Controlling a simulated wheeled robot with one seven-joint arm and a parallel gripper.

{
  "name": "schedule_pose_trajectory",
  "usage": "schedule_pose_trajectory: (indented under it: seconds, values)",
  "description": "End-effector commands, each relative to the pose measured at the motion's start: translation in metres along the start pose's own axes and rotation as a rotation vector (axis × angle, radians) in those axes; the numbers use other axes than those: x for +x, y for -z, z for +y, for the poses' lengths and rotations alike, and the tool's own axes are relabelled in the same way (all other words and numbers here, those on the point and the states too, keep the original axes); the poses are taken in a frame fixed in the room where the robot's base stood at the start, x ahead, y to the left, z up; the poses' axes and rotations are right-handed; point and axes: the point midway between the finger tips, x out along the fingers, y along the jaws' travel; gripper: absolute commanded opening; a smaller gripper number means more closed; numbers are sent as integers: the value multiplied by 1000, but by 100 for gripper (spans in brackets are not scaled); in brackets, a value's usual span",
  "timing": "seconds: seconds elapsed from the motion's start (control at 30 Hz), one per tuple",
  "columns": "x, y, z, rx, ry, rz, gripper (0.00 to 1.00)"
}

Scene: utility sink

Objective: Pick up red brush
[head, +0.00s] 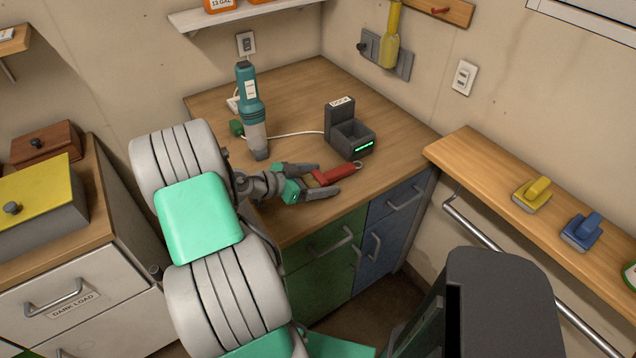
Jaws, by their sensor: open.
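A red brush (336,174) lies on the wooden counter (300,85) near its front edge, with a small ring at its right end. My gripper (335,178) is open, with its two fingers on either side of the red brush, one behind and one in front. The brush's left end reaches back between the fingers and is partly hidden by the gripper. I cannot tell whether the fingers touch it.
A grey dock (350,132) with a green light stands just behind the brush. A teal hand vacuum (250,110) stands at the left. A yellow brush (532,194) and a blue brush (581,231) sit on the right ledge. A yellow bottle (391,40) hangs on the wall.

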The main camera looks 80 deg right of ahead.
Motion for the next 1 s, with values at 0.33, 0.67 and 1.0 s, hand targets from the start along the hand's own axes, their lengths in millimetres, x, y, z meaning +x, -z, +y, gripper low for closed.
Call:
schedule_pose_trajectory:
  seconds: [0.33, 0.67, 1.0]
  values:
    - [0, 0, 0, 0, -2, 0, 59]
    - [0, 0, 0, 0, -2, 0, 32]
    - [0, 1, 0, 1, -1, 0, 4]
